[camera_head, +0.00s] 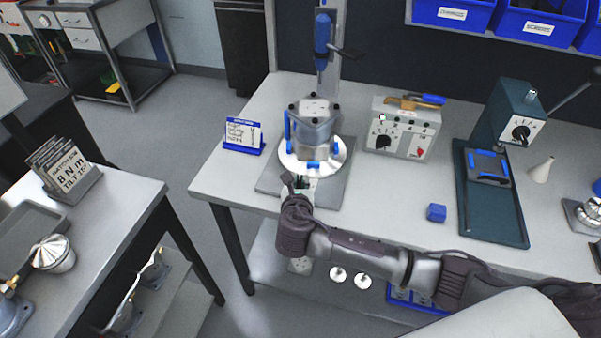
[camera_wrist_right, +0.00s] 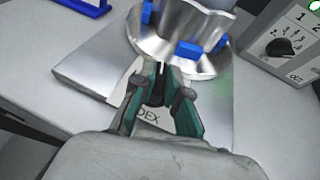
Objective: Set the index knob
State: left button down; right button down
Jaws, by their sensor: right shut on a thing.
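The machined housing (camera_head: 312,132) stands upright on a round silver table (camera_head: 332,162), with blue clamps around it, on a grey base plate (camera_head: 338,190). In the wrist view the round table (camera_wrist_right: 203,66) is just beyond the fingers. My right gripper (camera_head: 300,183) reaches in at the near edge of the base plate. In the wrist view its green-sided fingers (camera_wrist_right: 160,88) are shut on a dark index knob (camera_wrist_right: 156,92), mostly hidden between them. A white label plate (camera_wrist_right: 148,115) reading "DEX", its start covered, lies under the fingers. The knob's pointer setting cannot be seen. My left gripper is not in view.
A control box (camera_head: 400,142) with a black dial stands right of the fixture, a tool lying on top. A blue sign (camera_head: 243,137) stands left. A blue block (camera_head: 436,213) and a dark green press (camera_head: 492,205) are further right. A blue-handled driver (camera_head: 322,32) hangs above the housing.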

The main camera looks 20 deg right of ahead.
jog(key=m+g+h+p, duration=0.2)
jog(key=m+h, duration=0.1)
jog(key=shift+a+r+m+h, duration=0.1)
jog(key=shift+a+m+h, duration=0.2)
jog(key=shift+w+m+g+h+p, duration=0.15)
jog(key=shift+m+g+h+p, duration=0.15)
jog(key=shift+m+g+h, duration=1.25)
jog(key=shift+m+g, duration=0.25)
jog(key=shift+m, duration=0.1)
jog(key=c, duration=1.2)
grip_release()
jog(key=v, duration=1.1)
jog(key=shift+s+a, duration=0.3)
jog(key=shift+a, duration=0.05)
